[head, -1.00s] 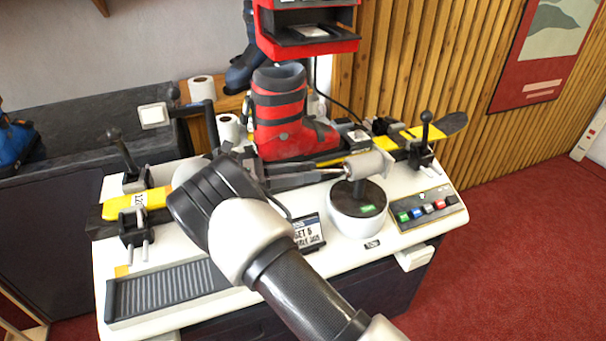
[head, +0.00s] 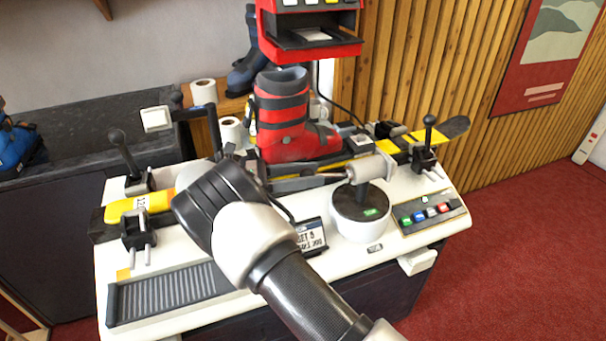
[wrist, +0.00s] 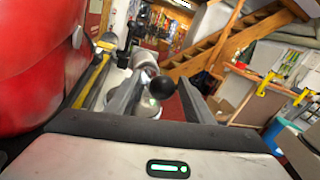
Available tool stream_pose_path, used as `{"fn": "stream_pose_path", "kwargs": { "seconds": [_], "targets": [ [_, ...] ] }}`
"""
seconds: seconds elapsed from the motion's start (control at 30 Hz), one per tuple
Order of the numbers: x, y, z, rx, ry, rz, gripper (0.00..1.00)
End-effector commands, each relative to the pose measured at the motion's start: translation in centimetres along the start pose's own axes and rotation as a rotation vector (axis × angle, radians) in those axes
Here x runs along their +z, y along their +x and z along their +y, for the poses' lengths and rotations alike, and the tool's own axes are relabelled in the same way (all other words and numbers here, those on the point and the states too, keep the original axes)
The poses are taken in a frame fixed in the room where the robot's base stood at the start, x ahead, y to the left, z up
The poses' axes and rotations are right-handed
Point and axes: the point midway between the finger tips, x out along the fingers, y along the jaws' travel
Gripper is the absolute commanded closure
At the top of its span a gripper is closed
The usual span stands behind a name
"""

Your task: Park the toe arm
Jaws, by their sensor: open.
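What looks like the toe arm, a pale grey cylinder (head: 371,168) with a thin rod pointing left, sits on a black post above a round white base (head: 360,222). It stands to the right of my gripper (head: 335,178). The gripper is open, its fingers reaching toward the arm in front of the red boot (head: 283,112). In the wrist view, a black ball knob (wrist: 163,87) shows between the two fingers (wrist: 160,80), with the pale cylinder (wrist: 144,60) behind it. I cannot tell whether the fingers touch the knob. My wrist hides part of the bench.
A ski with yellow sections (head: 140,203) lies along the bench, held by black clamps with ball levers (head: 430,122). A black bent bar carries a white plate (head: 156,119). A button panel (head: 430,212) is at right, a ribbed tray (head: 165,293) at front left. A red machine overhangs the boot.

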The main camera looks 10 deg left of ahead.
Motion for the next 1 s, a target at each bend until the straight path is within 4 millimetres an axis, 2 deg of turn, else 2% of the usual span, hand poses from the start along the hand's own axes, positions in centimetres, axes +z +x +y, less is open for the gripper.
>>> {"fn": "stream_pose_path", "kwargs": {
  "seconds": [0.17, 0.5, 1.0],
  "targets": [
    [-0.4, -1.5, 0.1, 0.003, 0.001, 0.001, 0.53],
    [-0.7, -9.1, 0.2, 0.005, 0.005, 0.000, 0.53],
    [0.0, -11.8, 0.1, -0.001, 0.003, -0.002, 0.53]
  ]
}}
